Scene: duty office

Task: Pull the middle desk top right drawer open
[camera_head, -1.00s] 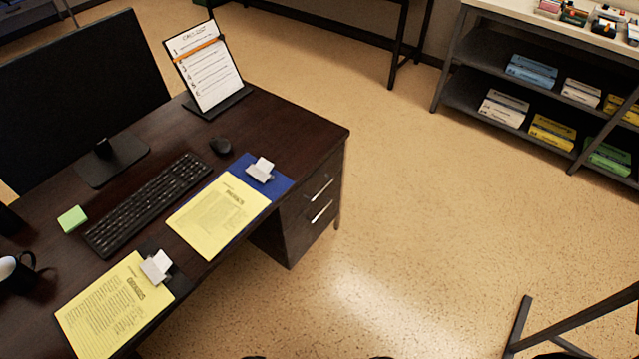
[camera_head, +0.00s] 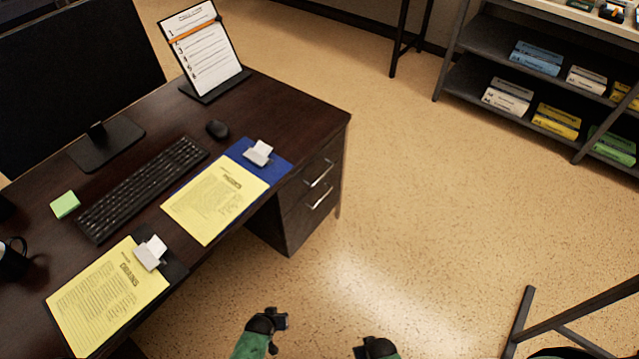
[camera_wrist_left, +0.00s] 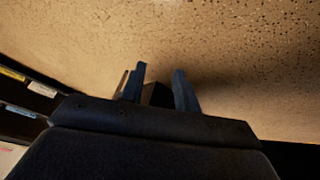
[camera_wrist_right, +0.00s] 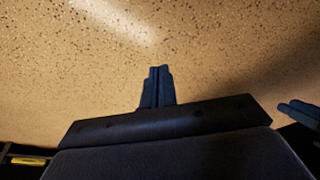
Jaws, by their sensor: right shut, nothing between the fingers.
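The desk's top right drawer (camera_head: 307,182) is the upper of two dark drawer fronts in the head view. It looks shut, with a slim silver handle (camera_head: 321,173) across it. A lower drawer (camera_head: 305,219) with a like handle sits below it. My left gripper (camera_head: 282,319) is at the bottom of the head view, well short of the drawers; its fingers stand apart and empty in the left wrist view (camera_wrist_left: 160,85). My right gripper (camera_head: 369,344) is farther right; its fingers are together with nothing between them in the right wrist view (camera_wrist_right: 157,85).
The desk top (camera_head: 285,110) holds a monitor (camera_head: 80,80), keyboard (camera_head: 142,187), mouse (camera_head: 217,129) and yellow papers on clipboards (camera_head: 215,203). A shelf (camera_head: 480,85) stands at the back right. A dark metal leg frame (camera_head: 560,325) is at lower right. The floor before the drawers is clear.

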